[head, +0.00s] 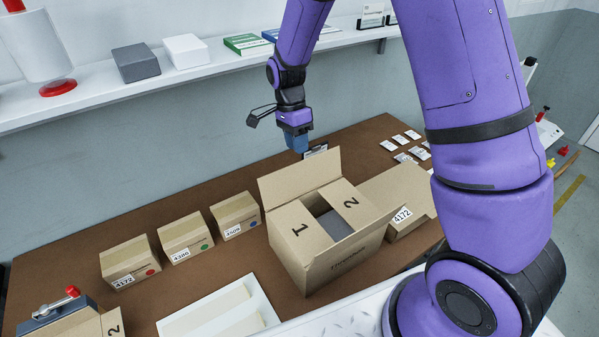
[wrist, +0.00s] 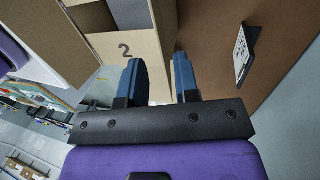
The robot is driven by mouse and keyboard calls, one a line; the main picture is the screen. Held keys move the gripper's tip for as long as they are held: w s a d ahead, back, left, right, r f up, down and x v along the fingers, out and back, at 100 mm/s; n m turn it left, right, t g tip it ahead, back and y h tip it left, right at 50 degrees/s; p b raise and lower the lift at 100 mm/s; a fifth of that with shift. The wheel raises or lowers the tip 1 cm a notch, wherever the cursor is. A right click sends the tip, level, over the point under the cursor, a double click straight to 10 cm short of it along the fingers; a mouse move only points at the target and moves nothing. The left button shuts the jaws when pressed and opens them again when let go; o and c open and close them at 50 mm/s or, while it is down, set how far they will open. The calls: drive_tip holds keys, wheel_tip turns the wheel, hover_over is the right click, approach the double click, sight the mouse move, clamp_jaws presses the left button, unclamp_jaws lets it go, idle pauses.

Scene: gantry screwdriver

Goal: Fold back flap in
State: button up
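The open cardboard box (head: 345,262) stands on the brown table in the head view. Its side flaps, marked 1 (head: 298,229) and 2 (head: 352,202), lie folded inward, with a gap between them showing something grey inside. The back flap (head: 300,174) stands up, leaning slightly back. My gripper (head: 303,153) is just behind the back flap, pointing down, its tips partly hidden. In the wrist view my gripper (wrist: 161,80) is open, with two blue fingers apart. The flap marked 2 (wrist: 125,48) shows beyond the left finger. I cannot tell whether the fingers touch the back flap.
Three small labelled boxes (head: 184,237) stand left of the open box. A white tray (head: 264,300) lies in front. Another box labelled 4172 (head: 411,213) is close on the right. A small card stand (wrist: 243,52) is behind the box. White cards (head: 389,146) lie at the back right.

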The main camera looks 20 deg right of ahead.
sight(302, 170)
drive_tip(key=x, duration=0.9)
clamp_jaws()
